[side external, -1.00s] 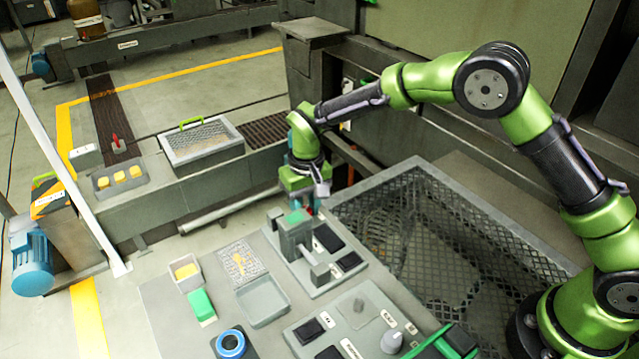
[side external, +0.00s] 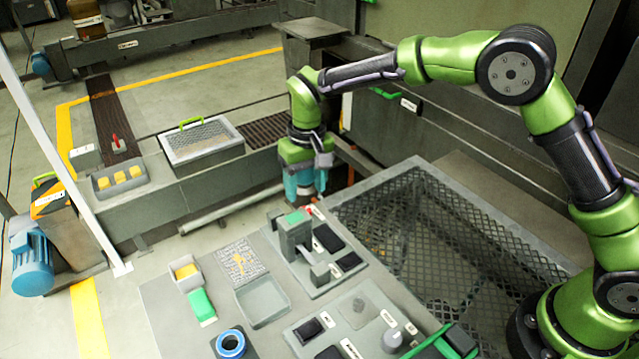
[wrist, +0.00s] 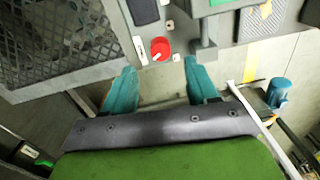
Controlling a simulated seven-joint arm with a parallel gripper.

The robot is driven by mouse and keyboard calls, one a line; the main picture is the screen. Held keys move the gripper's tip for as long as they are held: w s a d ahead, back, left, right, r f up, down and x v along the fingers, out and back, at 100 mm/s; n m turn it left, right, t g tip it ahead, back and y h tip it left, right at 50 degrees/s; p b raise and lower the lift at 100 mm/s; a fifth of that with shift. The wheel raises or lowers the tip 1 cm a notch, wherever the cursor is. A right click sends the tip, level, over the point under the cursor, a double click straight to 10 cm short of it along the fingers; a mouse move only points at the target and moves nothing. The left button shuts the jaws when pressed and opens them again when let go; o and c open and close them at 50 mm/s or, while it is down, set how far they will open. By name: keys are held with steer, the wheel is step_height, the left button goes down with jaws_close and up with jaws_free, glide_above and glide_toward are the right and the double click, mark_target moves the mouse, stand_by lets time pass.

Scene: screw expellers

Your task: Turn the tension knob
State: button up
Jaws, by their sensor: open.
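A round red knob (wrist: 160,48) with a white pointer mark sits near the panel's edge in the wrist view. It also shows as a small red spot in the side view (side external: 309,210), just below my gripper. My gripper (wrist: 158,80) is open, with its two teal fingers apart and nothing between them. The fingertips lie on either side of the knob's line, short of it in the wrist picture, and do not appear to touch it. A grey knob (side external: 392,340) stands on the nearer panel. The labels are too small to read, so I cannot tell which knob is named tension.
A clamp-like block (side external: 295,236) stands on the panel beside the red knob. A mesh-covered bin (side external: 440,235) lies to the right. A blue ring (side external: 230,344), a green block (side external: 201,305) and an empty grey tray (side external: 262,300) are on the bench.

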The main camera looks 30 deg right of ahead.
mark_target(308, 208)
step_height(308, 208, up, 11)
steer(key=shift+d+f, duration=0.15)
steer(key=shift+d, duration=0.1)
steer(key=s+d+r+m+t, duration=0.1)
steer(key=s+d+t, duration=0.1)
steer(key=s+d, duration=0.3)
steer(key=s+d+r+m+t+y, duration=0.1)
steer(key=s+d, duration=0.4)
steer(key=s, duration=0.6)
steer(key=s+d+r+m+t, duration=0.1)
steer(key=s+d+r+t, duration=0.2)
steer(key=s, duration=0.6)
steer(key=shift+d+r+t, duration=0.2)
steer(key=shift+d+t, duration=0.4)
steer(key=shift+d, duration=0.35)
